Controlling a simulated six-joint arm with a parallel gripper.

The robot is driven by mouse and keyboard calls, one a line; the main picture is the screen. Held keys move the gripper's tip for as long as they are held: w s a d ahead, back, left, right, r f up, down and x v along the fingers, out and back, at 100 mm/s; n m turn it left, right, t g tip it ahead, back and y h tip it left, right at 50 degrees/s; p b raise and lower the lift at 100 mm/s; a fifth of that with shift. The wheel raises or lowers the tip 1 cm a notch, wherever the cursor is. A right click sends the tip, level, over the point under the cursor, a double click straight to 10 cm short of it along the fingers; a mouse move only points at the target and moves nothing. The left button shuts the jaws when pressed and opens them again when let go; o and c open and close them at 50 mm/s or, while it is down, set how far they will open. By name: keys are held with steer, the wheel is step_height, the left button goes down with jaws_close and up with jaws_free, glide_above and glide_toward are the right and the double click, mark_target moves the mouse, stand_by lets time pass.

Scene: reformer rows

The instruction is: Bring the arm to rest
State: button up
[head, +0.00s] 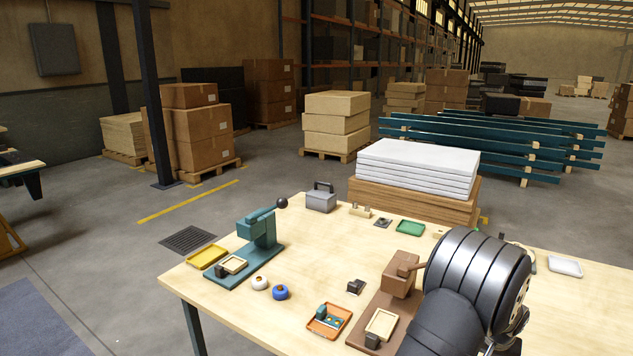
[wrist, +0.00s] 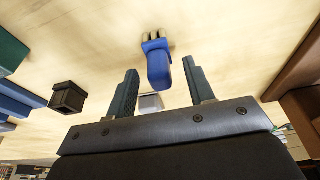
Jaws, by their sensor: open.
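My arm rises at the right front of the workbench (head: 225,275) in the head view, and its dark rounded links hide my gripper there. In the wrist view my gripper (wrist: 160,68) shows two dark ribbed fingers set apart, with nothing clamped between them. A blue object (wrist: 158,68) with small metal prongs at its top lies beyond and between the fingertips; I cannot tell how far off it is. A small pale grey block (wrist: 150,103) shows partly behind it.
A teal lever press (head: 258,238) and a brown press (head: 400,278) stand on the bench. A yellow tray (head: 207,257), an orange tray (head: 329,321) and a green tray (head: 410,228) lie around them. In the wrist view a dark hollow block (wrist: 68,98) is at left.

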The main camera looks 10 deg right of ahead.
steer(key=shift+x, duration=1.15)
steer(key=shift+r, duration=1.8)
steer(key=shift+f, duration=0.1)
